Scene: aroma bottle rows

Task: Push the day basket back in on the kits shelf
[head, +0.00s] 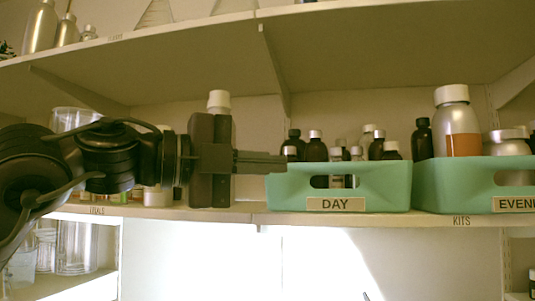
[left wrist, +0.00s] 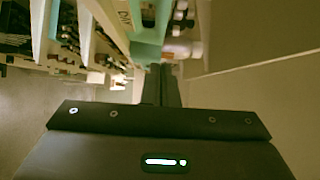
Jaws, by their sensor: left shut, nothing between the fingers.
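The day basket (head: 385,195) is teal, with a "DAY" label (head: 335,204) on its front and several dark bottles inside. It stands on the kits shelf (head: 400,219), its front near the shelf edge. My left gripper (head: 284,163) comes in from the left, shut and empty, its tips overlapping the basket's upper left front corner in the head view. In the left wrist view the shut fingers (left wrist: 161,70) point at the teal basket (left wrist: 147,48). I cannot tell whether they touch it. My right gripper is in neither view.
The teal evening basket (head: 455,190) stands close on the right, holding a silver bottle (head: 457,125). A white-capped bottle (head: 218,101) shows behind my left gripper. An upper shelf (head: 200,45) hangs above. Clear jars (head: 76,245) stand at lower left.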

